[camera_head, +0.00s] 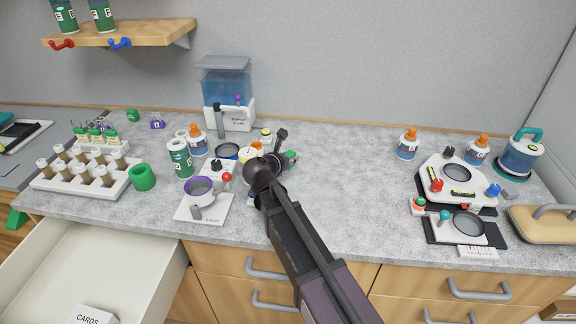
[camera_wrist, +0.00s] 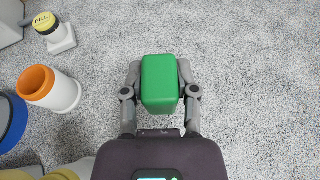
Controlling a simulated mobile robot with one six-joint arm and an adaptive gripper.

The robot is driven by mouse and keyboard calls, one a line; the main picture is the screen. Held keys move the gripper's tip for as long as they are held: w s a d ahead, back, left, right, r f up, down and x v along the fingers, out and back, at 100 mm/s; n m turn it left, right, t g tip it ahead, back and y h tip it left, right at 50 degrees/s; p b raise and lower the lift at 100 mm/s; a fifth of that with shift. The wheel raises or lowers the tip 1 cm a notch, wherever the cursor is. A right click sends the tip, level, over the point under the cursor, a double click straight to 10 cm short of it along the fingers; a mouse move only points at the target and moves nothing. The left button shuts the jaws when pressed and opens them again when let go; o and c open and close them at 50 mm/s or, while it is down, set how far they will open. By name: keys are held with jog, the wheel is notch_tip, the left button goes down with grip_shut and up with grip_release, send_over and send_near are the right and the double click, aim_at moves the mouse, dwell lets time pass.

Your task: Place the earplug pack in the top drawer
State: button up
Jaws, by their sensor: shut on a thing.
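My gripper (camera_wrist: 160,88) is shut on a small green block-shaped pack (camera_wrist: 160,82), one finger on each side, with speckled grey counter behind it. I take it for the earplug pack; no label is readable. In the head view my gripper (camera_head: 283,150) is largely hidden behind my arm at the back middle of the counter, and a bit of the green pack (camera_head: 291,157) shows beside it. The top drawer (camera_head: 150,270) at lower left is pulled open. A white box marked CARDS (camera_head: 95,314) lies at its front; part of the drawer is cut off.
Left of my gripper stand a scale (camera_head: 203,208), a green-labelled can (camera_head: 179,160) and a water dispenser (camera_head: 228,95). A white rack of vials (camera_head: 75,178) and a green ring (camera_head: 143,178) sit behind the open drawer. Counter right of my arm is clear up to a white device (camera_head: 458,185).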

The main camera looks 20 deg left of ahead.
jog(key=shift+f+b, duration=1.15)
jog(key=shift+f, duration=0.35)
jog(key=shift+f, duration=0.2)
jog(key=o, duration=0.8)
jog(key=shift+r, duration=0.2)
jog(key=shift+s+r, duration=0.15)
jog(key=shift+s, duration=0.05)
jog(key=p+v, duration=0.4)
jog(key=v, duration=0.6)
jog(key=shift+d, duration=0.1)
jog(key=shift+p+v, duration=0.3)
jog(key=shift+v, duration=0.5)
